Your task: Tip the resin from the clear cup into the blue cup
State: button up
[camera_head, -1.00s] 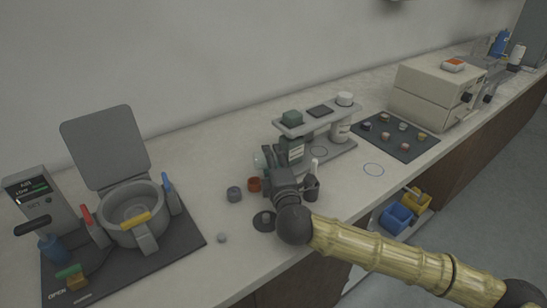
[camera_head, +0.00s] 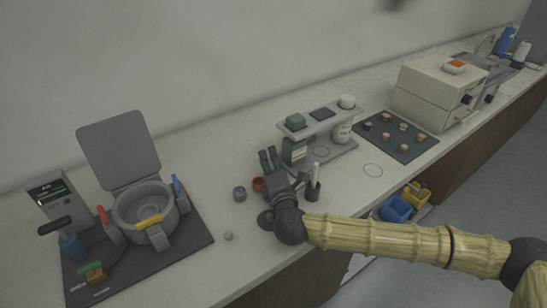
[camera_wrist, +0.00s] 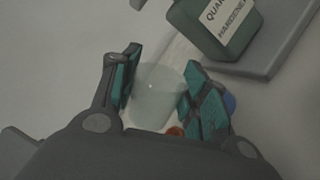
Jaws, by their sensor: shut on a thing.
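My gripper (camera_wrist: 157,90) is shut on the clear cup (camera_wrist: 157,98), which sits between its teal finger pads in the wrist view. Any resin inside it cannot be made out. In the head view my gripper (camera_head: 269,160) is over the bench, and the clear cup is hardly visible there. A small blue thing (camera_wrist: 229,102) shows partly behind the right finger in the wrist view; I cannot tell whether it is the blue cup. A dull grey-blue cup (camera_head: 240,193) stands on the bench left of my gripper. A red-orange cup (camera_head: 258,184) is beside it.
A green hardener bottle (camera_head: 294,150) stands in a rack (camera_head: 322,120) just right of my gripper. A dark holder (camera_head: 313,191) with a white stick is close to my wrist. The mounting press (camera_head: 146,210) stands at left. Bare bench lies between the press and the cups.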

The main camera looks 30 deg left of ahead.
aim_at(269, 156)
jog(key=shift+s+a+r+n+p, duration=0.15)
jog(key=shift+r+n+p, duration=0.15)
jog(key=shift+n+p, duration=0.8)
jog(key=shift+n+p, duration=0.4)
jog(key=shift+p, duration=0.45)
jog(key=shift+a+r+n, duration=0.1)
jog(key=shift+n, duration=0.4)
jog(key=n, duration=0.1)
jog(key=r+n, duration=0.1)
jog(key=n, duration=0.2)
jog(key=shift+s+a+r+p, duration=0.15)
jog(key=shift+s+p, duration=0.1)
jog(key=shift+p, duration=0.05)
jog(key=n, duration=0.2)
jog(key=r+n, duration=0.1)
jog(key=n, duration=0.1)
jog(key=r+n+p, duration=0.1)
jog(key=shift+n, duration=0.4)
